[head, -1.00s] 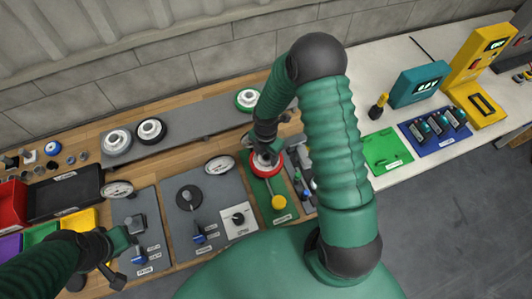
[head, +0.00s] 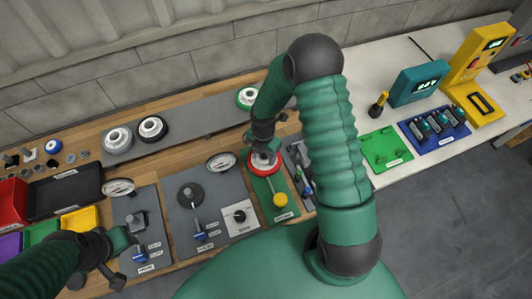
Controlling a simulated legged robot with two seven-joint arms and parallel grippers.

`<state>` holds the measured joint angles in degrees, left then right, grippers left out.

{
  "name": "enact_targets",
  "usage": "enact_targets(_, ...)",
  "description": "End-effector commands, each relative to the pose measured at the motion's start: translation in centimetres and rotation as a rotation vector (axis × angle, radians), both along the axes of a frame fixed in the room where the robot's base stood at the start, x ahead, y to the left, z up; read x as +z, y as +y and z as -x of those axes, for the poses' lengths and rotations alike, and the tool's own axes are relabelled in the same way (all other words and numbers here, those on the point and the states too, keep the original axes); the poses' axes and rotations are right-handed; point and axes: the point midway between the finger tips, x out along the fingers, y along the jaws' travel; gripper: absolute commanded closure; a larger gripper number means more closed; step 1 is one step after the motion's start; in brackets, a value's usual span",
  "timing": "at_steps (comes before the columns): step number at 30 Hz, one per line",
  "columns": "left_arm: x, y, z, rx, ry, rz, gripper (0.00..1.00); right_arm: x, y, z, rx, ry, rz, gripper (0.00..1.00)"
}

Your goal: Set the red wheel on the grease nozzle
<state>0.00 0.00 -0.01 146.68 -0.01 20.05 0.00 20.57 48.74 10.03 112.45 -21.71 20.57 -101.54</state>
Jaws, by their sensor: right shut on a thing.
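The red wheel (head: 250,168) has a pale hub and is at the upper end of a green board (head: 258,188). My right gripper (head: 264,153) is over the hub from above, shut on the wheel. The grease nozzle cannot be made out; the wheel and gripper cover that part of the board. I cannot tell whether the wheel touches anything beneath it. My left gripper (head: 122,262) is at the lower left beside a grey board, open and empty.
A gauge (head: 221,162) stands close left. Two pale-hubbed wheels (head: 152,129) and a green wheel (head: 248,97) rest on the grey shelf behind. Bins (head: 78,222) are at left.

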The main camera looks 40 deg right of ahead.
Motion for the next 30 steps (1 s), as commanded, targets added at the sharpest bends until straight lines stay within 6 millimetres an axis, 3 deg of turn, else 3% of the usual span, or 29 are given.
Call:
enact_targets(15,-0.13,-0.01,0.0,0.0,0.0,0.0,0.64,-0.26,-0.04,-0.01,-0.001,-0.001,-0.001,1.0)
enact_targets(16,-0.08,-0.01,0.0,0.0,0.0,0.0,0.64,-0.21,-0.06,-0.02,-0.002,-0.001,-0.001,0.44)
enact_targets(21,-0.08,-0.01,0.0,0.0,0.0,0.0,0.64,-0.19,0.05,-0.02,-0.002,0.0,0.0,0.22)
enact_targets(30,-0.12,0.0,0.0,0.0,0.0,0.0,0.64,-0.08,-0.04,-0.01,-0.002,-0.001,-0.001,0.21)
